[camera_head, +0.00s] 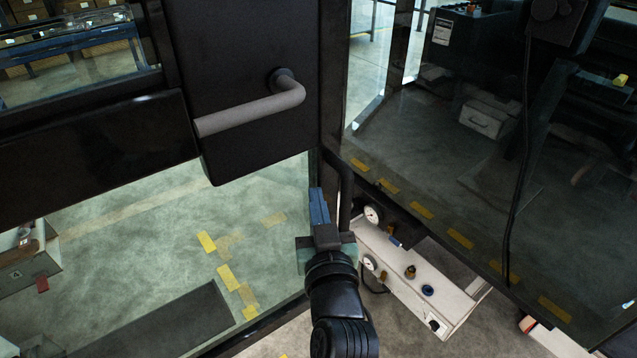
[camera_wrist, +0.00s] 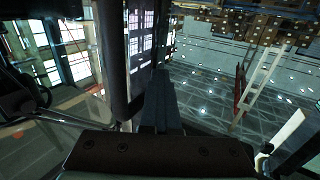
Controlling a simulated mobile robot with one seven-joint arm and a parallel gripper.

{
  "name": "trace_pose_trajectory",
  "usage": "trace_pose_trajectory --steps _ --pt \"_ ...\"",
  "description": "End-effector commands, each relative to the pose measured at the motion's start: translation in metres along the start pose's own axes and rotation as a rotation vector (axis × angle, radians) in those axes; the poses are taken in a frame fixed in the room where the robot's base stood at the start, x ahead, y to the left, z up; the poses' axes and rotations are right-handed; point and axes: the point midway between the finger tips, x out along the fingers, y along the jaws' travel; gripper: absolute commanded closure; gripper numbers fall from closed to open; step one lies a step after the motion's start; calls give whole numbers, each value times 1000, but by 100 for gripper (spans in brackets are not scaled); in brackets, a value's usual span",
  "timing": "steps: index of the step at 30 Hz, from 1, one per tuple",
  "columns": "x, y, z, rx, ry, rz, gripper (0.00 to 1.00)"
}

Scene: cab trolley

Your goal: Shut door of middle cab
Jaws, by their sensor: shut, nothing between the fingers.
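The cab door (camera_head: 245,40) fills the upper left of the head view as a black panel with glass above and below its dark crossbar. A grey lever handle (camera_head: 250,112) sits on it. The head view does not clearly show how far the door stands open. My gripper (camera_head: 317,192) is shut and empty, its blue fingers pointing up beside the door's lower right edge, below and right of the handle. I cannot tell whether it touches the door. In the wrist view my gripper (camera_wrist: 160,76) lies close beside a dark upright post (camera_wrist: 115,60).
Large dark cab glass (camera_head: 480,190) stands at the right. A white box with gauges (camera_head: 415,275) sits below it, right of my arm. A grey box (camera_head: 28,255) is at the lower left, seen through the glass. Yellow tape marks (camera_head: 228,277) lie on the floor.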

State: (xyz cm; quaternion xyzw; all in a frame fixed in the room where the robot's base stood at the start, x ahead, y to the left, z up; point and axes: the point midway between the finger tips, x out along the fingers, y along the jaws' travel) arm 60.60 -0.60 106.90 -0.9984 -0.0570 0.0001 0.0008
Motion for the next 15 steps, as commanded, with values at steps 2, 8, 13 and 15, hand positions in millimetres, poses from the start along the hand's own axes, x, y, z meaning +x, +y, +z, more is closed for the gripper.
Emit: trace_pose_trajectory --steps 2,8,13,15 --pt "12 7 0 -3 -2 13 100" --pt "28 6 1 -3 -3 12 100" --pt "32 6 2 -3 -2 12 100" --pt "32 6 2 -3 -2 12 100"
